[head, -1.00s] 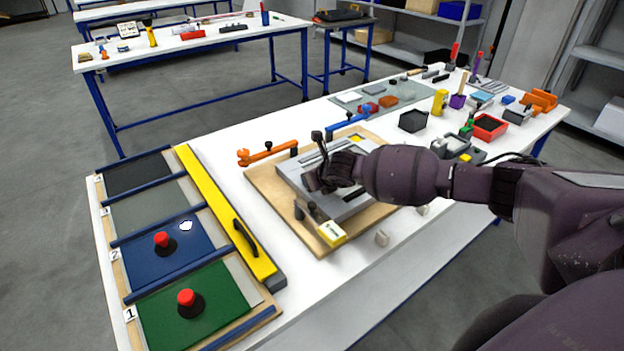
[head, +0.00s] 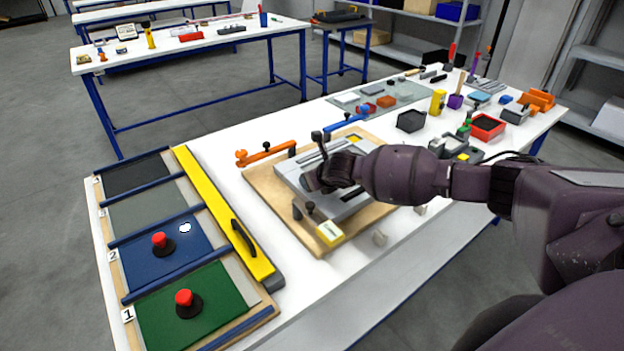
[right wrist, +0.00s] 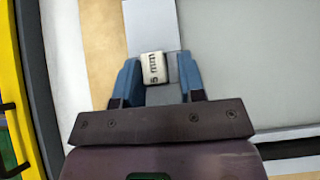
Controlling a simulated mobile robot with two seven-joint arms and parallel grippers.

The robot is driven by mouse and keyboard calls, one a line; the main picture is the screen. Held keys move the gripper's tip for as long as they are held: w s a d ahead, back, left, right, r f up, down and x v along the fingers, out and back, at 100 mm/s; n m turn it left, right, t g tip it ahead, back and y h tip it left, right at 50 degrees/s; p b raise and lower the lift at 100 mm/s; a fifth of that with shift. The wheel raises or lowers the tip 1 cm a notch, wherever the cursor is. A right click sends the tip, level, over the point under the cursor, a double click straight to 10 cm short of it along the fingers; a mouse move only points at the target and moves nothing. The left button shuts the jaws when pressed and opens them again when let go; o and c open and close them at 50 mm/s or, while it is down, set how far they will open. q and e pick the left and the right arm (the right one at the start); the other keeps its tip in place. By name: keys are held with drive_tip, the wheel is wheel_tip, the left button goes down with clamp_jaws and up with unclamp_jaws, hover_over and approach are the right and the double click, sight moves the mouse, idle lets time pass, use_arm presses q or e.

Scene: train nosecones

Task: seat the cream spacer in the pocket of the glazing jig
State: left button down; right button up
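The cream spacer (right wrist: 154,67), a small block marked "5 mm", lies between my right gripper's blue fingers (right wrist: 160,78) in the right wrist view. It is close against the left finger, and a grey gap shows between it and the right finger. I cannot tell whether it sits in the pocket. The glazing jig (head: 352,207) is a grey plate on a wooden board (head: 268,190). My right gripper (head: 314,182) is low over its near left part in the head view, hiding the spacer and pocket there. My left gripper is not in view.
A yellow-and-white block (head: 330,235) and dark knobs stand on the board's near edge. An orange clamp (head: 265,153) and blue clamp (head: 347,123) lie behind. A yellow straightedge (head: 222,205) is left.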

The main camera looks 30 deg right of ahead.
drive_tip(key=shift+s+a+f+g, duration=0.3)
drive_tip(key=shift+s+a+f, duration=0.2)
drive_tip(key=shift+f, duration=0.2)
drive_tip(key=shift+w+r, duration=0.1)
drive_tip(key=shift+r, duration=0.1)
drive_tip(key=p+v, duration=0.1)
drive_tip(key=v, duration=1.1)
drive_tip(key=shift+w+d+r+p, duration=0.2)
drive_tip(key=shift+w+r+p, duration=0.1)
drive_tip(key=shift+r, duration=0.25)
drive_tip(key=shift+s+f, duration=0.1)
